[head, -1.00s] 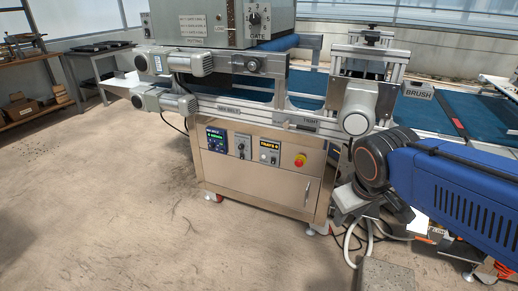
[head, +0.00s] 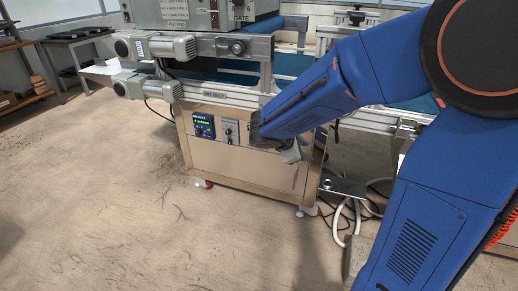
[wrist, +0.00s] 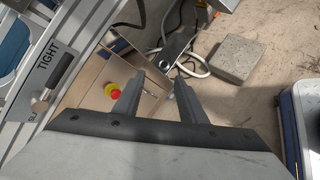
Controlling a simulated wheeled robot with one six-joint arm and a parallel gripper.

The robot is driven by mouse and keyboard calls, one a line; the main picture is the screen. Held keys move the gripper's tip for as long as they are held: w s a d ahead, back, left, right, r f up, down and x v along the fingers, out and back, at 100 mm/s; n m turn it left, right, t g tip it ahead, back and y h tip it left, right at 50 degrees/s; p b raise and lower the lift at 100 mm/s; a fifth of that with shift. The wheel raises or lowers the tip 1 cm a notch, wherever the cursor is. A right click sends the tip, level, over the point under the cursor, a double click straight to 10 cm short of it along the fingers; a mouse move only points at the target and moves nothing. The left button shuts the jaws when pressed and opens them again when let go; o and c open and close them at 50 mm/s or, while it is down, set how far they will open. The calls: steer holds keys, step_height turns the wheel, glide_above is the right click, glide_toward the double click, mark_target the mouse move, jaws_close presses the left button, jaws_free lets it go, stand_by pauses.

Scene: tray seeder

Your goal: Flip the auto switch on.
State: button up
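The steel control cabinet (head: 245,170) carries a blue display (head: 204,126) and a small switch plate (head: 230,132). I cannot read which switch is marked auto, nor its position. My blue arm covers the right part of the panel in the head view. My gripper (head: 292,153) is in front of the cabinet's right half, partly hidden by the arm. In the wrist view my gripper (wrist: 159,75) is open, with nothing between its fingers. The red stop button (wrist: 112,90) on a yellow ring shows left of the fingers. No auto switch can be made out there.
Motors (head: 172,47) and the conveyor rail (head: 220,95) stick out above the cabinet. Pale hoses (head: 345,210) and a concrete block (wrist: 238,57) lie on the floor at the right. The floor left of the cabinet is clear.

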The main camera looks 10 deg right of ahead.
steer(key=w+a+f+n+t, duration=0.2)
steer(key=w+a+f+n, duration=0.15)
steer(key=w, duration=0.25)
steer(key=w+a+f+n+t, duration=0.1)
steer(key=w+a+f+n, duration=0.25)
steer(key=w+a, duration=0.2)
steer(key=n+t+y, duration=0.1)
steer(key=n+t, duration=0.2)
steer(key=n, duration=0.4)
glide_toward(259, 147)
steer(key=x, duration=0.4)
steer(key=d+x, duration=0.1)
steer(key=x, duration=0.1)
steer(key=shift+d+r, duration=0.1)
steer(key=shift+d, duration=0.1)
jaws_close()
